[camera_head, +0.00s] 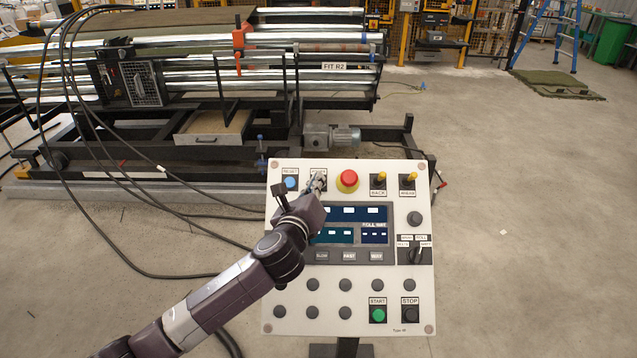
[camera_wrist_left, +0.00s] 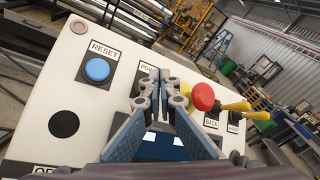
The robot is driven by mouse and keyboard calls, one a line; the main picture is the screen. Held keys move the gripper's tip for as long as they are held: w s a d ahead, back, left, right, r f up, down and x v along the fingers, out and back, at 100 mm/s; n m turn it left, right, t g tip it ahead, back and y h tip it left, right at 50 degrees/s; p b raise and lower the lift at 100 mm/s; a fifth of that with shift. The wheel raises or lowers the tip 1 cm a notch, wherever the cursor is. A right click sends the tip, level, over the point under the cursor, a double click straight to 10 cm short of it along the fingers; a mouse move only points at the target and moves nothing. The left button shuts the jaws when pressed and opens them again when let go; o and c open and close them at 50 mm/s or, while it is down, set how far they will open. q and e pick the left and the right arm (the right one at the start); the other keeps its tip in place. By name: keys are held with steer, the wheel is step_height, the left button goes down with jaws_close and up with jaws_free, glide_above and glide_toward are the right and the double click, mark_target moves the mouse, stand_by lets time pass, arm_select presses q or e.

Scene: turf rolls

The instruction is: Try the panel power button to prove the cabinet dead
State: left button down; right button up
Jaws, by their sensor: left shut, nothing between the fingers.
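The white control panel (camera_head: 350,270) stands in the middle of the head view, with labelled buttons. My left gripper (camera_head: 319,181) is over its top row, between the blue RESET button (camera_head: 291,183) and the red mushroom button (camera_head: 348,180). My left gripper (camera_wrist_left: 161,82) is shut and empty in the wrist view. Its fingertips are in front of a label plate (camera_wrist_left: 147,70) whose visible letters read "PO". The power button itself is hidden behind the fingers; I cannot tell whether they touch it. The panel's display (camera_head: 360,213) shows dark blue areas with pale blocks. My right gripper is not in view.
A green START button (camera_head: 378,314) and a dark STOP button (camera_head: 410,314) sit low on the panel. The roller machine (camera_head: 200,100) with loose black cables stands behind.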

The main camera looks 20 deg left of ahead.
arm_select(q)
steer(key=shift+f, duration=0.1)
steer(key=shift+w+a+f, duration=0.1)
steer(key=shift+w+f, duration=0.15)
steer(key=shift+w+f, duration=0.25)
steer(key=shift+f, duration=0.1)
stand_by(1.0)
stand_by(0.3)
steer(key=shift+s+r+p, duration=0.55)
steer(key=shift+r+p, duration=0.1)
steer(key=shift+p, duration=0.1)
steer(key=shift+s+r+p, duration=0.1)
steer(key=shift+r+p, duration=0.2)
steer(key=shift+p, duration=0.15)
steer(key=s+r+p, duration=0.1)
steer(key=p, duration=0.1)
steer(key=s+d+r+p, duration=0.1)
steer(key=r+p, duration=0.1)
steer(key=shift+s+r, duration=0.1)
steer(key=shift+s, duration=0.3)
